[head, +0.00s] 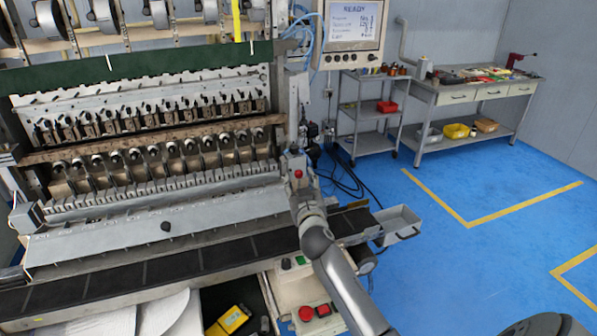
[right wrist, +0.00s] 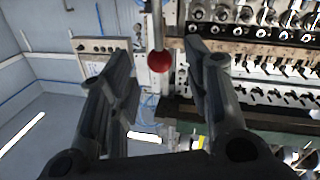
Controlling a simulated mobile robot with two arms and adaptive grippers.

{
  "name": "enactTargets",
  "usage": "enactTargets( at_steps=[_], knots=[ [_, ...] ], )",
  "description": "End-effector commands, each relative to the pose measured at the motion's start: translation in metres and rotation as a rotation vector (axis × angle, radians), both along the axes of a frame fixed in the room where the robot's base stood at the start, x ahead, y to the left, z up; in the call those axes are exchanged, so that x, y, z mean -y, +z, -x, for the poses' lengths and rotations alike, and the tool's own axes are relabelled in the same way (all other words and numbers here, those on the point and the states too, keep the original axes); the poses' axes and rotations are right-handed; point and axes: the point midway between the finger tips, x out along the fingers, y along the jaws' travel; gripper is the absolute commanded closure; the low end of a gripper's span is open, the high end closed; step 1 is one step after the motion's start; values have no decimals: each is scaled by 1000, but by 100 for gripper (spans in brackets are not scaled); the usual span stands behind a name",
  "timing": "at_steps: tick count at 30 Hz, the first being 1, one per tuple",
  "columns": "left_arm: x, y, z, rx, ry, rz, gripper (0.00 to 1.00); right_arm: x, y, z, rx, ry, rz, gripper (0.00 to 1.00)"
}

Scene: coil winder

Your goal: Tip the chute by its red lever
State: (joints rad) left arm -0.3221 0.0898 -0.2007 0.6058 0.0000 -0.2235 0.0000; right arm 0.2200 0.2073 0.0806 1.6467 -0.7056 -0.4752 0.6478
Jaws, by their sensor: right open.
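The red lever shows as a red ball knob (head: 298,173) at the right end of the winding machine. In the right wrist view the red knob (right wrist: 160,61) sits at the end of a grey rod, between the two dark fingers of my right gripper (right wrist: 155,75). Gaps show on both sides, and the fingers are open. In the head view my right gripper (head: 297,188) is at the knob, partly hidden by its own wrist. A long sloped grey metal plate (head: 215,211), seemingly the chute, runs along the machine's front. My left gripper is not in view.
A dark belt (head: 110,285) runs below the plate. A small metal tray (head: 398,222) sticks out at right. A control box with a red button (head: 306,313) stands below. A shelf cart (head: 368,110) and workbench (head: 470,98) stand behind. Blue floor at right is clear.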

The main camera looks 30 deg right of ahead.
Motion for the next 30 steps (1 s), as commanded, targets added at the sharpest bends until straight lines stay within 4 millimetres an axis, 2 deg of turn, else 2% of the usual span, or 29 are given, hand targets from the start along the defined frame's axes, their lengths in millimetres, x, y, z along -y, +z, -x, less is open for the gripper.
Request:
enactTargets(
  at_steps=[4, 8, 13, 22, 23, 30],
  knots=[
    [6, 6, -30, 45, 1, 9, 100, 9, 1, -19, -1, -1, 2, 55],
    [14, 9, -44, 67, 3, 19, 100, 14, 1, -30, 0, 0, 1, 55],
    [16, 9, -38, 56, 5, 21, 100, 17, 0, -37, 0, 0, 0, 55],
    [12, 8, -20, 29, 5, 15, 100, 18, 0, -38, 0, 1, 0, 55],
    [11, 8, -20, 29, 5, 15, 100, 18, 0, -38, 0, 1, 0, 57],
    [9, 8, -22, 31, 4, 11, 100, 18, 0, -38, 0, 0, 0, 88]
  ],
)
